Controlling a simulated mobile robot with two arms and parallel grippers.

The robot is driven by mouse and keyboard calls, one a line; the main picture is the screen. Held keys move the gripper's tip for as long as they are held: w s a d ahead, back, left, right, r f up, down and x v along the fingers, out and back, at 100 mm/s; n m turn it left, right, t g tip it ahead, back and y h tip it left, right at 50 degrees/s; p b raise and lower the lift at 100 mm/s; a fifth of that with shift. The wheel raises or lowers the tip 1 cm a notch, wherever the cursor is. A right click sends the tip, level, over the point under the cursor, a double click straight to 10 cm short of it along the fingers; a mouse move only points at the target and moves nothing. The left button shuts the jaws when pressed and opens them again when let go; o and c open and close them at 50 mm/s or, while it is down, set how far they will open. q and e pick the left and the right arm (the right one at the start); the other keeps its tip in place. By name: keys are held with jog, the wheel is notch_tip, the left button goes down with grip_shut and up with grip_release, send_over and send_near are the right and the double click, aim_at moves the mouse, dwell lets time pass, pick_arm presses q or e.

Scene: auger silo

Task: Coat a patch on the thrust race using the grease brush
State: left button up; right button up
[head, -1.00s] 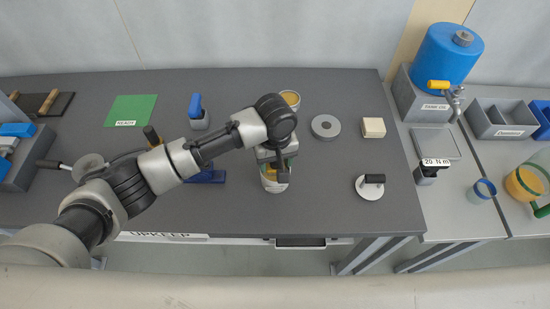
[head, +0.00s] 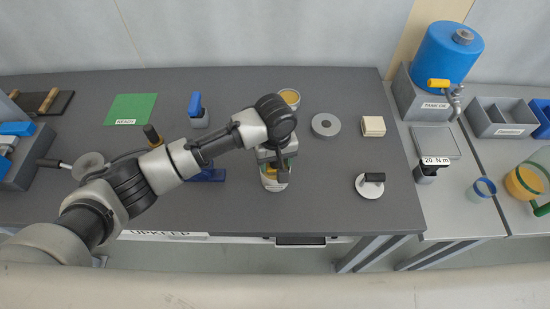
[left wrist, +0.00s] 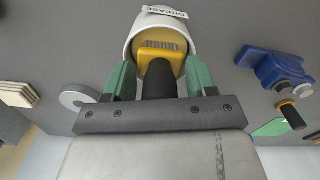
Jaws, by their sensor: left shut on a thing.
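My left gripper (left wrist: 160,80) is shut on the black handle of the grease brush (left wrist: 161,82), with a green fingertip on each side. The brush's head points into the white pot labelled GREASE (left wrist: 139,27), which has yellow grease inside. In the head view the pot (head: 272,186) stands near the table's front edge, partly hidden under my left gripper (head: 278,168). The thrust race (head: 325,126), a grey ring, lies flat on the table to the right of and behind the pot. It also shows in the left wrist view (left wrist: 78,98). My right gripper is out of view.
Another pot (head: 290,98) stands behind my left wrist. A blue fixture (head: 206,174) is left of the grease pot. A green mat (head: 131,109) lies at back left.

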pick_arm(q)
jog(key=shift+s+f+p, duration=0.1)
jog(key=shift+f+p, duration=0.05)
jog(key=shift+p, duration=0.3)
dwell(1.6)
notch_tip(320, 180, up, 7)
jog(key=p, duration=0.9)
dwell(0.7)
jog(key=shift+a+b, duration=0.15)
jog(key=shift+b, duration=0.15)
jog(key=s+a+m+b, duration=0.1)
jog(key=s+a+b, duration=0.2)
jog(key=a, duration=0.3)
jog(key=s+a+r+m+b, duration=0.1)
jog(key=s+a+b, duration=0.2)
jog(key=a+b, duration=0.2)
jog(key=s+a+r+m+b, duration=0.1)
jog(key=s+a+b, duration=0.2)
jog(key=a, duration=0.4)
jog(key=shift+s+a+r+b, duration=0.1)
jog(key=shift+s+a+b, duration=0.3)
jog(key=shift+b, duration=0.2)
